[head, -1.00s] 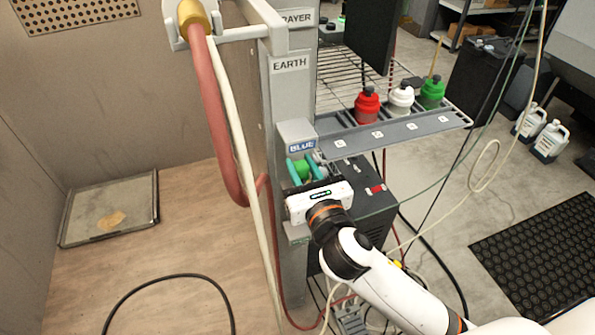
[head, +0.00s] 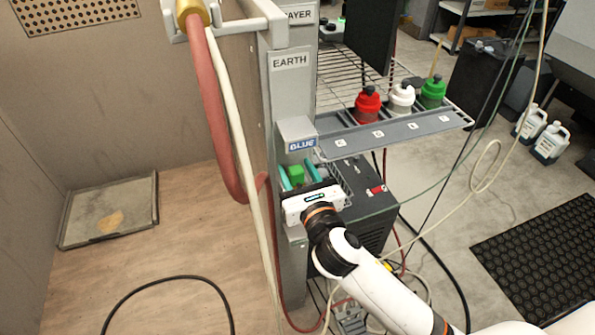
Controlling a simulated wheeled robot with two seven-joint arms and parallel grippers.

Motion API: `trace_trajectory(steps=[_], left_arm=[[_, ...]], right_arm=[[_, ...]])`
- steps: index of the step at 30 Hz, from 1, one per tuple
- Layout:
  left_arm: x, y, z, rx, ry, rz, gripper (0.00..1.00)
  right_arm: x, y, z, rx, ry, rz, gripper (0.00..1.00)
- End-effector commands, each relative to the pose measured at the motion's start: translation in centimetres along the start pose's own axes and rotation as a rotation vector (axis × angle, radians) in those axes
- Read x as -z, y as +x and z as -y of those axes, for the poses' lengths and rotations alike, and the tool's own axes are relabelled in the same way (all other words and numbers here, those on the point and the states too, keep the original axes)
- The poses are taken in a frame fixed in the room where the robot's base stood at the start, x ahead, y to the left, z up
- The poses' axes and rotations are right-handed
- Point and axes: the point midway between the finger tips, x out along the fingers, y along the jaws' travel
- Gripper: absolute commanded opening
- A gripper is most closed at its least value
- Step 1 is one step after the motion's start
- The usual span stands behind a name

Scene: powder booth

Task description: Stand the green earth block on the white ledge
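My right gripper (head: 297,175) is beside the grey post, below the ledge marked BLUE (head: 298,134). Its two teal fingers stand on either side of the green block (head: 296,173), which has moved along with them. The block looks held, though the contact on the right finger's side is hard to see. The gripper's white body hides the block's lower part and whatever lies under it. I cannot make out a ledge marked white; one may be hidden behind the gripper. My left gripper is not in view.
The grey post (head: 290,105) carries an EARTH label. A grey rack (head: 395,134) with red, white and green bottles juts out to the right above my arm. A wire basket (head: 336,178) is close to the gripper's right. Red and cream hoses (head: 225,120) hang on the left.

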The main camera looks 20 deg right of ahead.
Motion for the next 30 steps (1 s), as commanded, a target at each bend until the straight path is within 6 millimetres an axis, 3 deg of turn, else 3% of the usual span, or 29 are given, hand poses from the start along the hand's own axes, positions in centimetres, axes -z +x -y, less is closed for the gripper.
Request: trace_trajectory(steps=[11,14,24,30], left_arm=[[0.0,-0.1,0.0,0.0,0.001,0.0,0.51],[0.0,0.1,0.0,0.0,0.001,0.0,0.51],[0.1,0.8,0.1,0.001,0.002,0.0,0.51],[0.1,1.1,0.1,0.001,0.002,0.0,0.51]], right_arm=[[0.3,-0.2,0.0,0.0,0.001,0.001,0.49],[0.1,-1.4,0.0,0.001,0.0,0.002,0.49],[0.0,-8.7,0.0,0.001,0.002,0.004,0.49],[0.1,-11.3,0.0,0.0,0.001,0.001,0.49]])
